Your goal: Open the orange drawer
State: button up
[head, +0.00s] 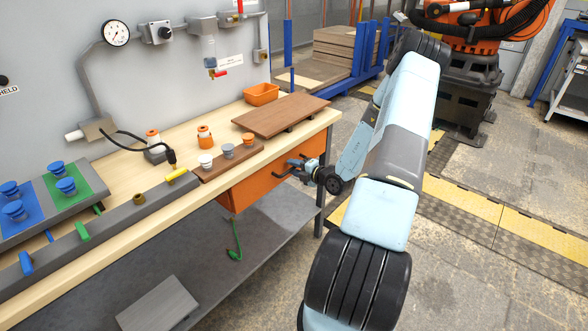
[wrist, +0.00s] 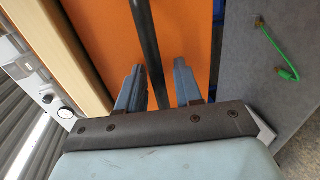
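The orange drawer (head: 240,190) hangs under the wooden worktop, its front roughly in line with the bench edge, looking shut. In the wrist view its orange front (wrist: 105,35) fills the upper middle, with a dark bar handle (wrist: 147,40) running across it. My gripper (head: 287,170) is at the right part of the drawer front in the head view. In the wrist view my gripper (wrist: 158,68) has its two fingers apart, one on each side of the handle, with a gap visible beside the bar. The head view partly hides the handle behind the gripper.
On the worktop (head: 120,185) stand a brown board (head: 280,115), an orange bin (head: 261,94) and a small rack with knobs (head: 228,160). A grey lower shelf (head: 255,250) lies beneath.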

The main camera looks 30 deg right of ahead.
grip_shut()
